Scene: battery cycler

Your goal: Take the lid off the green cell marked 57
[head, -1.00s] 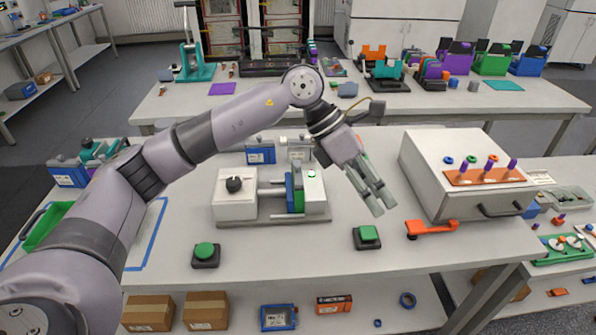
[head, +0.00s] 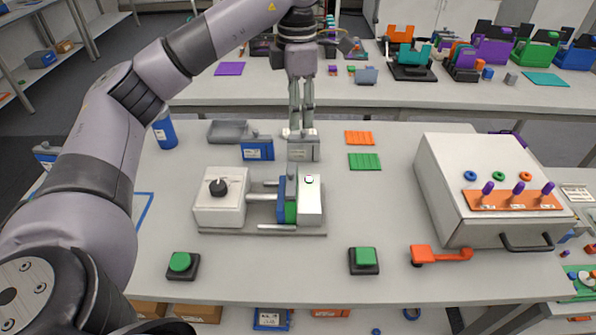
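A green block (head: 291,210) stands upright beside a blue plate in the clamp fixture (head: 262,231) at the middle of the table. I cannot read a 57 on it, so I cannot tell whether it is the named cell. My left gripper (head: 301,130) points down behind the fixture, with its fingertips at the top of a grey labelled box (head: 303,151) with pale caps. The fingers show a narrow gap; I cannot tell whether they hold anything. A blue labelled box (head: 258,151) stands just left of it. My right gripper is not in view.
A white cabinet (head: 465,165) with an orange peg rack (head: 512,199) stands at right. Green buttons (head: 180,262) and (head: 365,258) and an orange handle (head: 440,254) lie along the front. A grey tray (head: 228,131) and orange and green slotted plates (head: 360,138) (head: 365,161) lie at the back.

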